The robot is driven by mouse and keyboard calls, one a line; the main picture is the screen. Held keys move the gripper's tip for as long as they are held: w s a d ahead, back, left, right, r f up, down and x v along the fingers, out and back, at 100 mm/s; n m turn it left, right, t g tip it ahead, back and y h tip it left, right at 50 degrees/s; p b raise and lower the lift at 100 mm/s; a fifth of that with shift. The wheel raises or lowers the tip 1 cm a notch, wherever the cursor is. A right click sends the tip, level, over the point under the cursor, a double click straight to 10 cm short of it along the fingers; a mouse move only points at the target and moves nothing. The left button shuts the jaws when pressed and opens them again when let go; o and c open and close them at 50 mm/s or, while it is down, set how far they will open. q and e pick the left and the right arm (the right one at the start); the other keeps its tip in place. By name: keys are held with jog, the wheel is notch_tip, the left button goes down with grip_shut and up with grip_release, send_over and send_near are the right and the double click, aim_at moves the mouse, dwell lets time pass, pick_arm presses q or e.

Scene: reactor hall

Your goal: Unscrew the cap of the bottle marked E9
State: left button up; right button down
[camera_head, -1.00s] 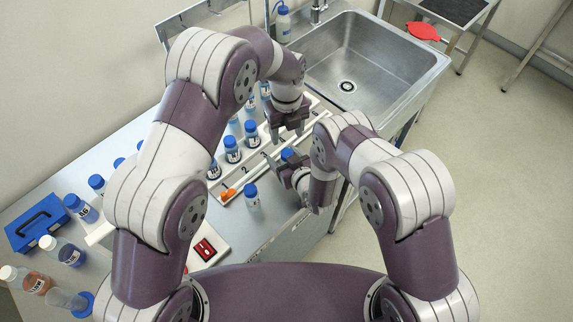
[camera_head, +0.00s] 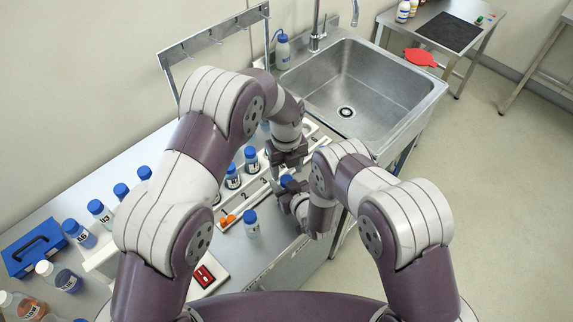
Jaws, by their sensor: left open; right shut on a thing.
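My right gripper (camera_head: 284,199) is shut around a small bottle with a blue cap (camera_head: 286,180) near the front edge of the bench. Its body and label are mostly hidden, so I cannot read a mark on it. My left gripper (camera_head: 288,157) is open, just above and behind that cap, and its fingers appear apart from it. I cannot make out E9 on any bottle. Another blue-capped bottle (camera_head: 251,223) stands alone on the bench to the left of the grippers.
A white numbered rack (camera_head: 262,187) with several blue-capped bottles lies behind the grippers. An orange item (camera_head: 227,220) lies near its front. A steel sink (camera_head: 345,85) is at the back right. A blue box (camera_head: 34,246) and more bottles stand at the left.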

aim_at(287, 180)
pick_arm(q)
notch_tip(287, 180, down, 4)
jog(key=shift+f, duration=0.1)
grip_shut()
jog(key=shift+o, duration=0.3)
grip_release()
jog(key=shift+r, duration=3.9)
jog(key=shift+c, duration=0.3)
notch_tip(287, 180, down, 8)
jog(key=shift+r, duration=0.2)
